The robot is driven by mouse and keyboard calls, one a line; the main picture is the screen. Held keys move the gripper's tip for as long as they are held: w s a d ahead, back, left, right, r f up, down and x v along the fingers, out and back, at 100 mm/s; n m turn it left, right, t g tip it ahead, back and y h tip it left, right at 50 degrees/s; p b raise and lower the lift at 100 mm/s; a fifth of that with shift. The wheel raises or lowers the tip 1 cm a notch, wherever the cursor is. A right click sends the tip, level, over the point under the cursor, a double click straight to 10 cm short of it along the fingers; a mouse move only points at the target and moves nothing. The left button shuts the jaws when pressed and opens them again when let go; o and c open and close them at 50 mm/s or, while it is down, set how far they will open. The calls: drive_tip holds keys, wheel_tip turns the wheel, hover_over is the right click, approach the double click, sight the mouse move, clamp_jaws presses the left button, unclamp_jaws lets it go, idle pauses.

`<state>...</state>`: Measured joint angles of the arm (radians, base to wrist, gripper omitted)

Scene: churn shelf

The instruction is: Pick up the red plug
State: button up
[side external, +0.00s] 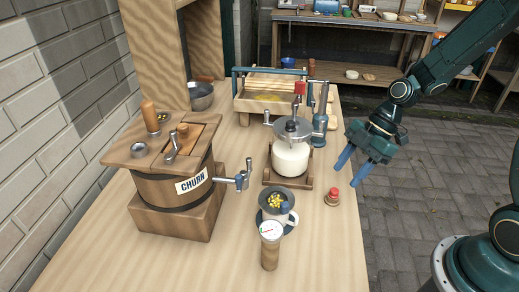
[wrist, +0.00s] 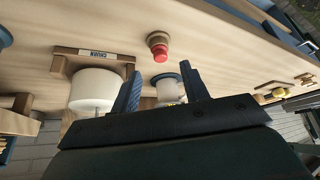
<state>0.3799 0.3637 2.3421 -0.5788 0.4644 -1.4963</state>
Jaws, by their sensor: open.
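The red plug (side external: 334,192) stands upright on the table near its right edge, a small red knob on a round brownish base. In the wrist view the red plug (wrist: 159,50) shows beyond the fingertips, roughly centred between them. My gripper (side external: 346,178) is open and empty, its two blue fingers pointing down and to the left. It hangs above and slightly right of the plug, apart from it. In the wrist view my gripper (wrist: 160,72) has its fingers spread, with nothing between the tips.
A glass churn jar (side external: 292,158) on a wooden stand is left of the plug. A cup with yellow bits (side external: 277,203) and a dial-topped cylinder (side external: 270,245) stand nearer the front. A wooden barrel churn (side external: 172,190) is at left. Bare table (side external: 325,250) lies in front of the plug.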

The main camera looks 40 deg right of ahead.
sight(335, 190)
drive_tip(key=shift+x, duration=2.6)
drive_tip(key=shift+a, duration=0.1)
clamp_jaws()
